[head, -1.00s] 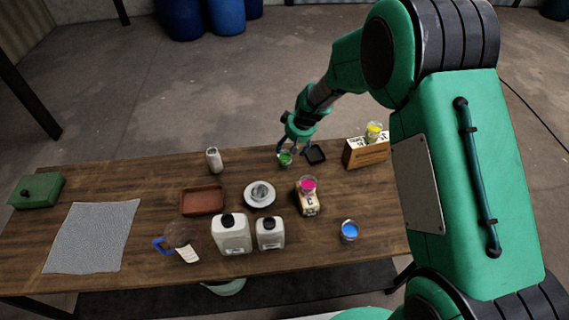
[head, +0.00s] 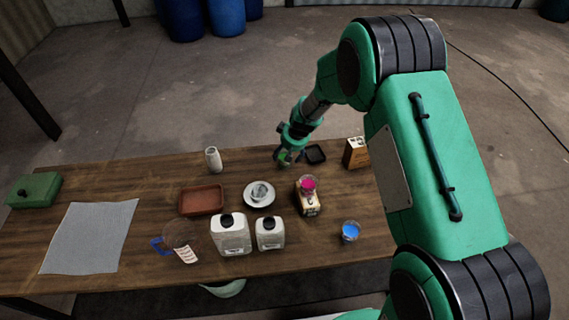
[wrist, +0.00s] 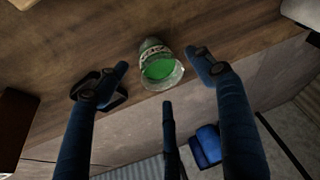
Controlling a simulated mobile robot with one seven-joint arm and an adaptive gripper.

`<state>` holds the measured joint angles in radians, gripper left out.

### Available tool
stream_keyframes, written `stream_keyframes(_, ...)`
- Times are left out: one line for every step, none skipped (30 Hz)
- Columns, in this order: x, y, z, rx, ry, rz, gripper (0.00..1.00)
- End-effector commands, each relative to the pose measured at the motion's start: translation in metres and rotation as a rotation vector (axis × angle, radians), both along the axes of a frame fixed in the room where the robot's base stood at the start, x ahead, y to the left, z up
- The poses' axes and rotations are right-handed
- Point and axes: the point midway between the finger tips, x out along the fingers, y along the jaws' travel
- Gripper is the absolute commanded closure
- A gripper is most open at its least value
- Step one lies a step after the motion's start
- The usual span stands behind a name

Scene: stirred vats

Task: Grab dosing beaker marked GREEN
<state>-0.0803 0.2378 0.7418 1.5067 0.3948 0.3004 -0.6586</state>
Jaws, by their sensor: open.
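The beaker with green contents (wrist: 158,68) stands near the far edge of the table. In the wrist view it lies between the open fingertips of my gripper (wrist: 160,65), with a visible gap on both sides. In the head view my gripper (head: 289,158) is right at the beaker and hides most of it; only a bit of green (head: 284,157) shows. The label on the beaker is too small to read.
A small black tray (head: 315,154) lies just right of my gripper. A beaker with pink contents (head: 308,184) sits on a box, and one with blue contents (head: 349,232) stands front right. A wooden block (head: 356,152) stands at the right. The table's far edge is close.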

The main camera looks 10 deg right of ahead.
Motion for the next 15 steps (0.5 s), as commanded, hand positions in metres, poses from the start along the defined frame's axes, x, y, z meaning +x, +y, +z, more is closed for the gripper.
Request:
stream_keyframes(0.0,0.0,0.0,0.0,0.0,0.0,0.32)
stream_keyframes(0.0,0.0,0.0,0.0,0.0,0.0,0.32)
stream_keyframes(0.0,0.0,0.0,0.0,0.0,0.0,0.32)
stream_keyframes(0.0,0.0,-0.001,0.0,0.0,0.0,0.32)
stream_keyframes(0.0,0.0,-0.002,0.0,0.001,0.0,0.32)
stream_keyframes(0.001,0.0,-0.004,0.0,0.001,0.0,0.32)
stream_keyframes(0.001,0.001,-0.006,0.0,0.001,0.0,0.32)
stream_keyframes(0.002,0.001,-0.009,0.0,0.002,0.0,0.32)
stream_keyframes(0.003,0.002,-0.012,0.0,0.002,0.0,0.32)
stream_keyframes(0.004,0.002,-0.015,0.0,0.002,0.001,0.32)
stream_keyframes(0.005,0.002,-0.018,0.0,0.002,0.001,0.32)
stream_keyframes(0.007,0.003,-0.022,-0.001,0.001,0.001,0.32)
stream_keyframes(0.009,0.004,-0.026,-0.001,0.001,0.001,0.32)
stream_keyframes(0.01,0.004,-0.029,-0.001,0.001,0.001,0.32)
stream_keyframes(0.012,0.005,-0.034,-0.001,0.001,0.001,0.32)
